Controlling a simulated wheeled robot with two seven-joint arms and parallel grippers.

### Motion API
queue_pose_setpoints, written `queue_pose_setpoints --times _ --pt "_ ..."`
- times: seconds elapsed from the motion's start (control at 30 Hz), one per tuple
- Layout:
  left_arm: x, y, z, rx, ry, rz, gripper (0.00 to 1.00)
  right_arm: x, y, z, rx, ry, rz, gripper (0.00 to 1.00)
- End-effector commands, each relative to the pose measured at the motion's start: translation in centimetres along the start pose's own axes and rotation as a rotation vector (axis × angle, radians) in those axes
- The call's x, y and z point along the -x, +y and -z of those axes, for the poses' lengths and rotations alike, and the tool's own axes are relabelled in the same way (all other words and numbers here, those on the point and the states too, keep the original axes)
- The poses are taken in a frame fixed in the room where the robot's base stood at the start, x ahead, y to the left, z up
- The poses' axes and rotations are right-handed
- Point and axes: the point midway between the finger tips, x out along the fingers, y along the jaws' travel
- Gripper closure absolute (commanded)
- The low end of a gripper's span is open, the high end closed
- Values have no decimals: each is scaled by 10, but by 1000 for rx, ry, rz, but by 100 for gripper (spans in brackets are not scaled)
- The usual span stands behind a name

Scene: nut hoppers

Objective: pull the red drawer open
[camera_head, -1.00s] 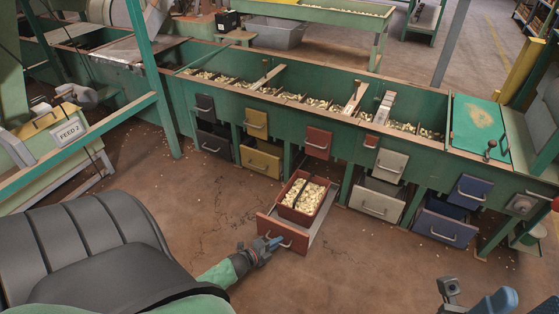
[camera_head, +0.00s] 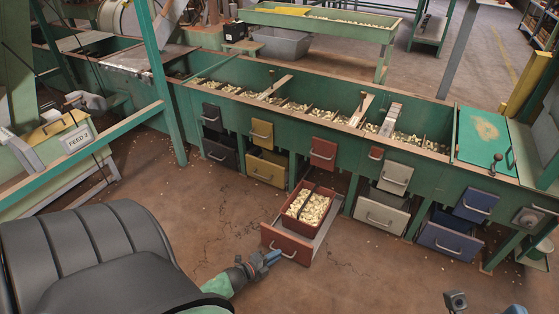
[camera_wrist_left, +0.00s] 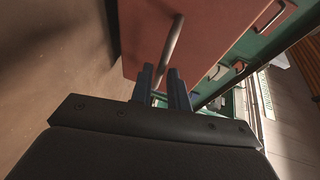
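The lower red drawer (camera_head: 294,246) stands pulled out from the green hopper bench, with a red bin (camera_head: 308,208) of nuts in it. Its metal handle (camera_head: 283,250) is on the front panel. My left gripper (camera_head: 273,258) is at this handle. In the left wrist view, the blue fingers (camera_wrist_left: 162,84) stand apart, with the handle bar (camera_wrist_left: 172,48) running down between them; a gap shows, and firm contact is not visible. The red panel (camera_wrist_left: 205,35) fills the top.
A smaller red front (camera_head: 323,153) sits above the open drawer. Yellow (camera_head: 264,169) and dark drawers are to the left, white (camera_head: 381,215) and blue (camera_head: 450,242) ones to the right. The floor before the drawer is clear.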

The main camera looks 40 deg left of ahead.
Motion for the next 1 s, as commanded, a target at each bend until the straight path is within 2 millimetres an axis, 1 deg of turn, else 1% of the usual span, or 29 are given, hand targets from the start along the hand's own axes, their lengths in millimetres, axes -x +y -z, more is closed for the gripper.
queue_pose_setpoints --times 0.03,0.1,0.2,0.33,0.5,1.0 --pt "10 -2 0 1 0 -2 83 -6 0 1 -1 5 -2 64" --pt "21 -2 0 1 -1 -1 83 -9 1 2 -3 12 -7 64" --pt "34 -1 0 2 0 -2 83 -14 3 3 -6 21 -16 64" --pt "45 0 0 2 -1 -1 83 -17 4 3 -8 26 -24 64" --pt "50 0 0 1 -1 0 83 -18 4 3 -9 28 -26 64" --pt "50 0 0 1 0 0 83 -16 3 3 -9 20 -26 64"
